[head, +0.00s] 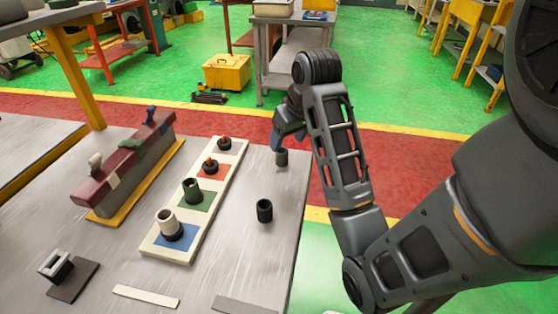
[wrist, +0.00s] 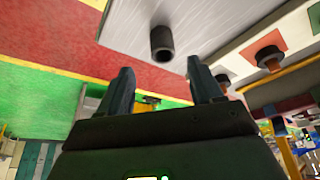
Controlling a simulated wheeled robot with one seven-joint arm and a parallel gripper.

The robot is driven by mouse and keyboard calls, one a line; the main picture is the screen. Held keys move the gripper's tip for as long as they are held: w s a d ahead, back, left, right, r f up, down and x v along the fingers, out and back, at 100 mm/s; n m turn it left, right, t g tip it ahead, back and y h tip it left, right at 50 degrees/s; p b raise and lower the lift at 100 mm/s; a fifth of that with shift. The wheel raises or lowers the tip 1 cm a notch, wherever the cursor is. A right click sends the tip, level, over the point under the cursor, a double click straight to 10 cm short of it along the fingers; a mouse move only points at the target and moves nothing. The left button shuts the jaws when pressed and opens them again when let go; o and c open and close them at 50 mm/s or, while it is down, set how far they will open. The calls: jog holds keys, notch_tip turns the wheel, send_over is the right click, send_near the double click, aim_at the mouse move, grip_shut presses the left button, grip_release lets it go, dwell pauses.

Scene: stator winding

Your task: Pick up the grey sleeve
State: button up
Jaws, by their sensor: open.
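A dark grey sleeve (head: 281,158) stands upright near the far right corner of the workbench. It appears to be the short dark hollow cylinder (wrist: 162,43) ahead of the fingers in the wrist view. My gripper (head: 283,138) is just above and beside the sleeve in the head view, partly hidden by my own wrist. In the wrist view my gripper (wrist: 163,88) has its two fingers wide apart with nothing between them. The sleeve lies beyond the fingertips, roughly centred between them. A second, blacker sleeve (head: 264,210) stands nearer on the bench.
The bench (head: 235,240) is clear around both loose dark sleeves.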

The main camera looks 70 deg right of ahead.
aim_at(282, 151)
jog(key=shift+a+b+x, duration=0.15)
jog(key=shift+b+x, duration=0.85)
jog(key=shift+x, duration=0.25)
jog(key=shift+a+b+x, duration=0.15)
jog(key=shift+b+x, duration=0.85)
jog(key=shift+x, duration=0.25)
jog(key=shift+w+d+f, duration=0.15)
jog(key=shift+w+f, duration=0.05)
jog(key=shift+f, duration=0.3)
jog(key=c, duration=1.1)
jog(key=shift+r, duration=0.15)
